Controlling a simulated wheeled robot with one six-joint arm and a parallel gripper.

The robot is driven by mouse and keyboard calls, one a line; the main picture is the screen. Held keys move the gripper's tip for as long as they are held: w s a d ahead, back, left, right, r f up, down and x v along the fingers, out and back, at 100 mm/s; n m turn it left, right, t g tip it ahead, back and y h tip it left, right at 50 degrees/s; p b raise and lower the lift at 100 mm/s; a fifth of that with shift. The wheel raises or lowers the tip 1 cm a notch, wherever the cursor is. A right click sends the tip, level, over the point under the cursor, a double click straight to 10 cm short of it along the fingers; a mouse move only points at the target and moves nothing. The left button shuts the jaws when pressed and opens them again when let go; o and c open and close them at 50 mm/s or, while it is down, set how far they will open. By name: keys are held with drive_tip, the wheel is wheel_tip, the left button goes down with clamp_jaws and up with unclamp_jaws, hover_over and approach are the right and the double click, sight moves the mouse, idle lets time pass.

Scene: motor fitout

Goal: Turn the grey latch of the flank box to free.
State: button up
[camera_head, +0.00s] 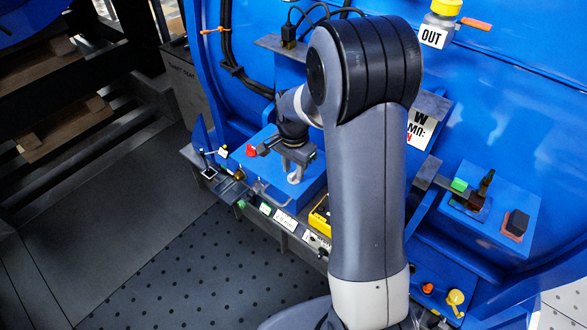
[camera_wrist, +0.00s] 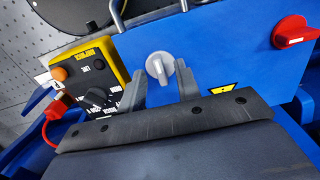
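The grey latch (camera_wrist: 160,68) is a round disc with a raised bar on the blue face of the flank box (camera_wrist: 230,50). In the wrist view its bar runs roughly up and down, tilted slightly. My gripper (camera_wrist: 161,83) is open, with one finger on each side of the latch and a visible gap on both sides. I cannot tell how deep the fingertips reach. In the head view my gripper (camera_head: 287,156) is over the flank box (camera_head: 262,180), and the latch (camera_head: 294,176) shows just below it. No free or locked marking is readable.
A red knob (camera_wrist: 293,38) is on the same box face, also seen in the head view (camera_head: 251,151). A yellow control box (camera_wrist: 118,68) with dials, an orange button and a red plug (camera_wrist: 53,112) sits close on the left. A yellow warning triangle (camera_wrist: 224,90) is near the right finger.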

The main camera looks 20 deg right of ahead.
drive_tip(key=shift+f, duration=0.6)
clamp_jaws()
